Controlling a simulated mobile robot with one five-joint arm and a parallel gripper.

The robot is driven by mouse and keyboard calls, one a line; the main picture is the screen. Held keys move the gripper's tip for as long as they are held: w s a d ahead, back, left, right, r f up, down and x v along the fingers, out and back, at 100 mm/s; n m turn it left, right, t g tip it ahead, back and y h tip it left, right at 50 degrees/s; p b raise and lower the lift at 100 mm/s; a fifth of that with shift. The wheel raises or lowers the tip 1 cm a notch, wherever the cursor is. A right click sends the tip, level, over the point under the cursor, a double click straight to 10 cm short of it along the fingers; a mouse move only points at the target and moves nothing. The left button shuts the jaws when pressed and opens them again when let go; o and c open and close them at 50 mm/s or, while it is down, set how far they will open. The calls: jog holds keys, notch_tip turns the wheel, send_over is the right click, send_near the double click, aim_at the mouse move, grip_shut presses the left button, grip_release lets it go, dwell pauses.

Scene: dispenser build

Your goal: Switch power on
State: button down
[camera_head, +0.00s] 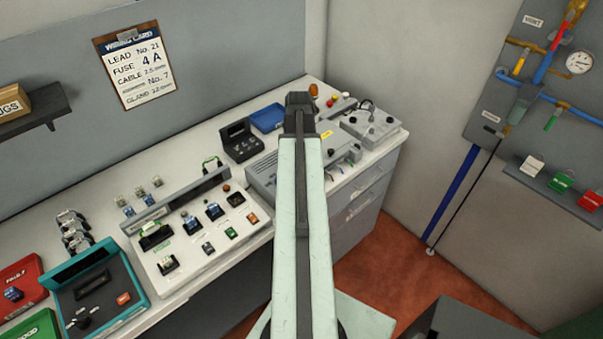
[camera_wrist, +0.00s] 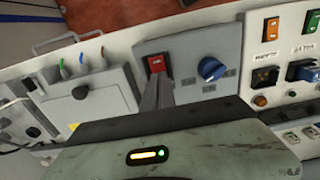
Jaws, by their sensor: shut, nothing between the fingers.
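A red switch (camera_wrist: 157,64) in a dark frame sits on a grey panel (camera_wrist: 205,55) in the wrist view, beside a blue rotary knob (camera_wrist: 211,69). My gripper (camera_wrist: 157,84) is shut and empty, its fingertips just below the red switch in the picture. I cannot tell whether they touch it or which way the switch is set. In the head view my arm runs up the middle and hides the switch. A grey box (camera_head: 264,179) on the bench shows to the left of the arm.
In the wrist view, a pale box (camera_wrist: 90,98) with coloured wires lies left of the panel, and orange and green switches (camera_wrist: 270,28) lie right. In the head view, the white switch board (camera_head: 178,270), teal device (camera_head: 103,290) and grey unit (camera_head: 374,127) crowd the bench.

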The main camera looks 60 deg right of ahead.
jog(key=shift+f+b, duration=0.3)
jog(key=shift+f, duration=0.1)
notch_tip(320, 180, up, 7)
jog(key=p, duration=0.7)
jog(key=shift+r, duration=0.1)
